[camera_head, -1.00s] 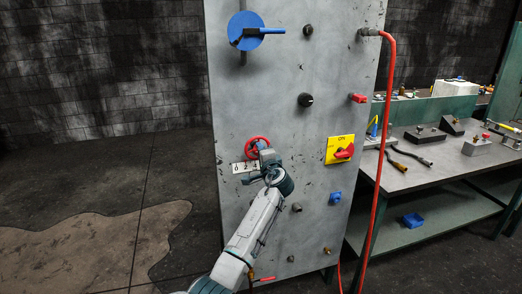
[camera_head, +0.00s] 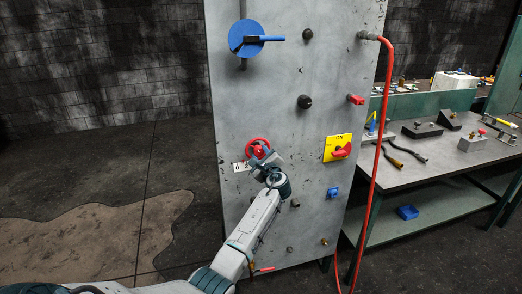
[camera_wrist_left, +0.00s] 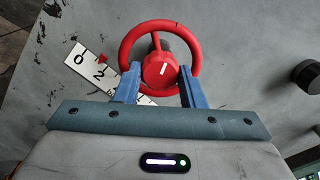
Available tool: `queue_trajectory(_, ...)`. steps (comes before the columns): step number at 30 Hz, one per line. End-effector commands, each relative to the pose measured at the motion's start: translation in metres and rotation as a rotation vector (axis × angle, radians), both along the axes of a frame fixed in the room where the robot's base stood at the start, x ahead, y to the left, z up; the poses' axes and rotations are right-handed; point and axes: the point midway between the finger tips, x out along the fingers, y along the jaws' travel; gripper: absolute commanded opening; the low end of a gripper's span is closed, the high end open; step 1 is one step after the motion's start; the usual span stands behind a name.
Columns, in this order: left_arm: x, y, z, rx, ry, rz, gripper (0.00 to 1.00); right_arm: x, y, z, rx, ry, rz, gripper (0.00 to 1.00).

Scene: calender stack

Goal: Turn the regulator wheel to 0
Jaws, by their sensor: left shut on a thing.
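The red regulator wheel (camera_head: 257,147) is on the grey panel (camera_head: 290,70). In the left wrist view the wheel (camera_wrist_left: 160,70) has a red hub with a white mark. A white scale plate (camera_wrist_left: 88,66) beside it shows 0 and 2, and its lower part is hidden. A small red pointer (camera_wrist_left: 101,58) sits at the plate's upper edge, between 0 and 2 and nearer the 2. My left gripper (camera_head: 262,158) is at the wheel. In the wrist view its blue fingers (camera_wrist_left: 160,80) straddle the hub and are shut on the wheel. My right gripper is out of view.
A blue disc with a handle (camera_head: 250,38) is higher on the panel. A black knob (camera_head: 304,102), a yellow plate with a red switch (camera_head: 338,148) and a red hose (camera_head: 383,130) are to the right. A workbench (camera_head: 420,170) stands further right.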

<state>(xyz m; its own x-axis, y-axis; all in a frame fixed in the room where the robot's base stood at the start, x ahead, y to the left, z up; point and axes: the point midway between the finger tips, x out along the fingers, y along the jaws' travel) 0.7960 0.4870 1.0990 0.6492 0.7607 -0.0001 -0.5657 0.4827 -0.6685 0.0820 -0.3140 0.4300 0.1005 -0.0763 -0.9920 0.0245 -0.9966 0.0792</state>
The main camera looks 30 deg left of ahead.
Motion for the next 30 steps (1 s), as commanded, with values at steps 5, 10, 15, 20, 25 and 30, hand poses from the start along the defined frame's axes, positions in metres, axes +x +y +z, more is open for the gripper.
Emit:
queue_trajectory(5,0.0,0.0,0.002,0.108,0.131,-0.001,0.13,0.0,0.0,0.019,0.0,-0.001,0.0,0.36)
queue_trajectory(10,-0.001,0.0,0.002,0.214,0.255,-0.001,0.13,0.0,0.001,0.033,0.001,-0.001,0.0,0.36)
queue_trajectory(15,-0.001,0.0,0.002,0.317,0.377,-0.001,0.13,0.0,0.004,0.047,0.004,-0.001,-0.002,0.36)
queue_trajectory(20,-0.001,0.0,0.002,0.417,0.493,-0.001,0.13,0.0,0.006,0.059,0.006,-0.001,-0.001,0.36)
queue_trajectory(25,-0.001,0.0,0.001,0.521,0.615,-0.001,0.13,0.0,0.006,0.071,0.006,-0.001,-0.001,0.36)
queue_trajectory(30,-0.001,0.0,0.0,0.626,0.737,-0.002,0.13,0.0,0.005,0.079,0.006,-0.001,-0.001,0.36)
